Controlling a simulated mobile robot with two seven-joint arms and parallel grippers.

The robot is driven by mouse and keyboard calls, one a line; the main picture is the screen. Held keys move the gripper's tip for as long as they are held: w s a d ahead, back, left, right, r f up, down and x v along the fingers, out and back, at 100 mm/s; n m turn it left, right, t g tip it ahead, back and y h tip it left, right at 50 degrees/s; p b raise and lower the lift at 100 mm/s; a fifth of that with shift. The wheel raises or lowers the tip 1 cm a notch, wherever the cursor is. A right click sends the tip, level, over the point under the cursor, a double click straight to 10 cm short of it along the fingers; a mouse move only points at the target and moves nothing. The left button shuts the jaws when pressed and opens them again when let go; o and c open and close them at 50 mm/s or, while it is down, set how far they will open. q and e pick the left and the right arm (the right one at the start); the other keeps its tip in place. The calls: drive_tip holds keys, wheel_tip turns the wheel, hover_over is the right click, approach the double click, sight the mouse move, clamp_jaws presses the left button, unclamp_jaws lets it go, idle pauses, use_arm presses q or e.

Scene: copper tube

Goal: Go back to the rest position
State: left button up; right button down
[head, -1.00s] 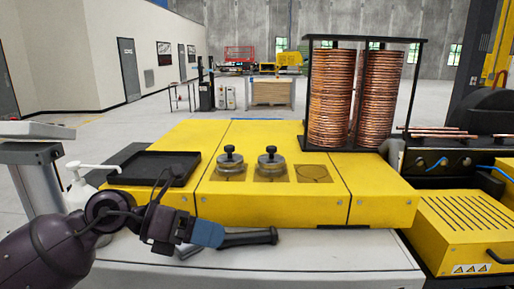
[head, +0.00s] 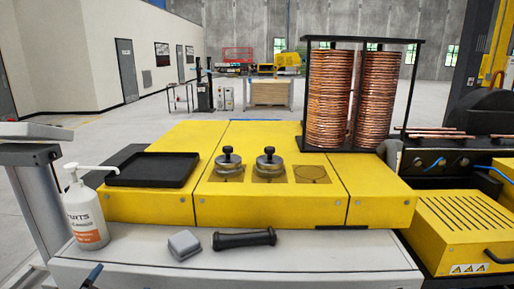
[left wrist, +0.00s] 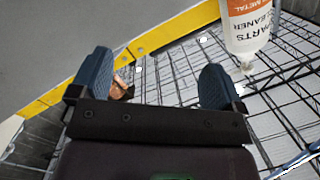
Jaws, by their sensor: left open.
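My left gripper (left wrist: 156,80) is open and empty in the left wrist view, its two blue fingers spread apart over a wire mesh. In the head view only a small blue tip (head: 93,275) of it shows at the bottom left edge, below the bench top. A black handle-shaped tool (head: 244,239) and a grey block (head: 184,245) lie on the white bench top (head: 330,255), clear of the gripper. My right gripper is not in view.
A white cleaner bottle (head: 85,215) stands at the bench's left end; it also shows in the left wrist view (left wrist: 248,25). Behind are a black tray (head: 155,169), two round metal pieces with black knobs (head: 229,165) and copper coils (head: 330,100) in a black rack.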

use_arm(q)
drive_tip(key=s+a+f+n+g+h, duration=0.1)
drive_tip(key=s+f+n+g, duration=0.5)
drive_tip(key=s+f+g, duration=1)
wheel_tip(320, 180, down, 11)
drive_tip(key=w+t, duration=0.2)
drive_tip(key=t, duration=0.8)
drive_tip(key=shift+w+a+r+m+t+h, duration=0.15)
drive_tip(key=shift+m+t+h, duration=0.15)
